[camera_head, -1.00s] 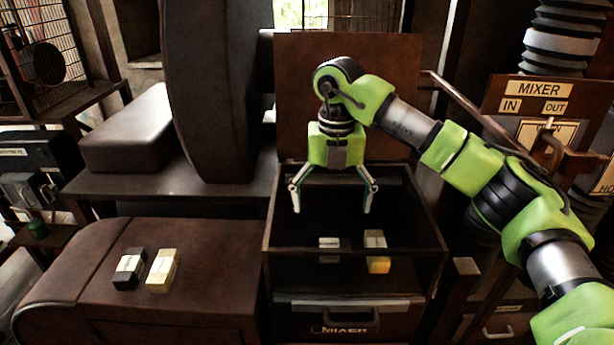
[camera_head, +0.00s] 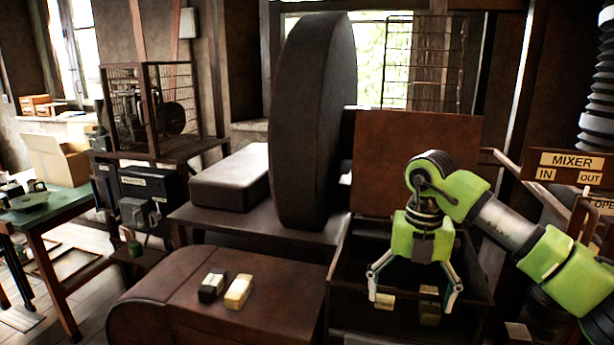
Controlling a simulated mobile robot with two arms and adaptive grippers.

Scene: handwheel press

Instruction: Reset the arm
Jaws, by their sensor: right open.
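My right arm comes in from the right, green and grey. Its right gripper (camera_head: 412,298) points down with its fingers spread, over the open dark mixer box (camera_head: 343,318). Two small blocks, one whitish (camera_head: 384,301) and one yellowish (camera_head: 429,306), show inside the box beyond and between the fingers. The gripper holds nothing that I can see. My left gripper is not in view.
A black-and-white block (camera_head: 213,286) and a yellow block (camera_head: 239,291) lie on the brown rounded bench (camera_head: 165,315). A large dark wheel (camera_head: 312,120) stands behind. A mixer sign (camera_head: 571,168) is at right. A green table (camera_head: 45,212) stands at far left.

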